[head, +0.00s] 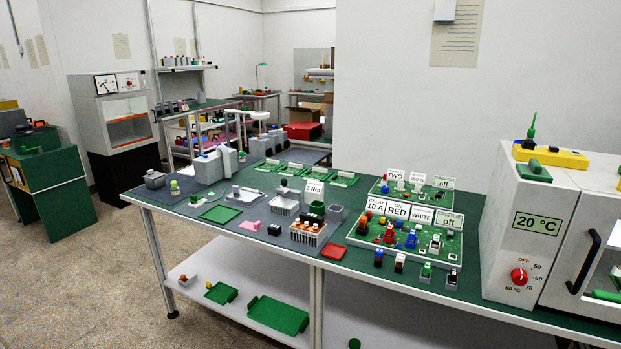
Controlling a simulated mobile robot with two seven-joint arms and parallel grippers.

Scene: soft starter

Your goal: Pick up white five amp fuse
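I cannot pick out the white five amp fuse for sure; markings on the small parts are too small to read. A white rack (308,236) with brown-topped pieces stands near the bench's front edge. A green board (365,237) carries several coloured parts and cards reading "RELAY 10 A", "ON RED", "WHITE" and "off". In front of it stand small blocks: a blue-topped one (378,257), a red and white one (400,262), a green and white one (426,271) and a dark-topped pale one (452,278). Neither gripper is in view.
The long green bench (310,274) has a lower shelf (225,288) with green trays. A white oven (527,240) reading 20 °C stands at its right end. A second labelled board (410,198) lies behind. Open floor (110,285) lies front left.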

